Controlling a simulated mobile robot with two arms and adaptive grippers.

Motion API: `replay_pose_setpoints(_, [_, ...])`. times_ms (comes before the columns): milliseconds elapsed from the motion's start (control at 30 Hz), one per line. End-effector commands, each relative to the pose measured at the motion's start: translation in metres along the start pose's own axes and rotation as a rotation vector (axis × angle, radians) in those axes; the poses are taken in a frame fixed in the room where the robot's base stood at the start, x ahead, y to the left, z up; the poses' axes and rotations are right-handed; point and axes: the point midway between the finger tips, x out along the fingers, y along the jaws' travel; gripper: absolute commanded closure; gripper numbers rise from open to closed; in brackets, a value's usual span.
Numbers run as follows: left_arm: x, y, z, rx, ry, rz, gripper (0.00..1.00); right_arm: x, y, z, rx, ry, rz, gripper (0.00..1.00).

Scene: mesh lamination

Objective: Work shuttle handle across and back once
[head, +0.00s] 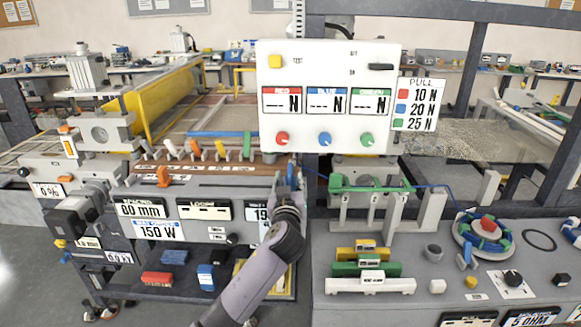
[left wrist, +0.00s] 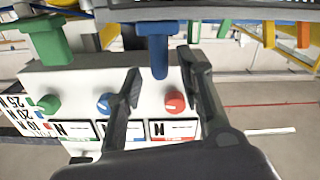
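A blue handle (left wrist: 158,48) hangs into the left wrist view between the fingertips of my left gripper (left wrist: 160,64). The two dark fingers stand apart, with gaps on both sides of the handle. No label shows whether this is the shuttle handle. In the head view my left gripper (head: 289,188) is at the right end of the loom's front rail, by the blue handle (head: 291,170), partly hidden by the gripper. An orange handle (head: 163,176) sits further left on the loom front. My right gripper is not in view.
A white panel (head: 330,75) with red, blue and green knobs stands close behind the left gripper. Several coloured levers (head: 195,149) line the loom. A green fixture (head: 370,184) with blue wire is to the right, above a grey bench (head: 400,305) holding blocks and a spool.

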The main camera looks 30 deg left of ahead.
Motion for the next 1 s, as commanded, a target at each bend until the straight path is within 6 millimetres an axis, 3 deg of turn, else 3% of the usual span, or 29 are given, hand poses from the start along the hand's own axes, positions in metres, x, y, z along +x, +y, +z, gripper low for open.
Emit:
replay_pose_setpoints(100, [0.024, 0.000, -0.003, 0.002, 0.001, -0.002, 0.65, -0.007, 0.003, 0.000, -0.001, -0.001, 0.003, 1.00])
replay_pose_setpoints(333, [0.051, 0.000, -0.001, 0.001, 0.000, -0.001, 0.65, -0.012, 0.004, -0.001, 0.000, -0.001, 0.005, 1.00])
replay_pose_setpoints(733, [0.057, 0.000, 0.001, 0.000, 0.000, 0.001, 0.65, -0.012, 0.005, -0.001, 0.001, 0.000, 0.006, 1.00])
replay_pose_setpoints(1000, [0.057, 0.000, 0.001, 0.000, 0.000, 0.000, 0.83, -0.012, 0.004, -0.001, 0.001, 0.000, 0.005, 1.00])
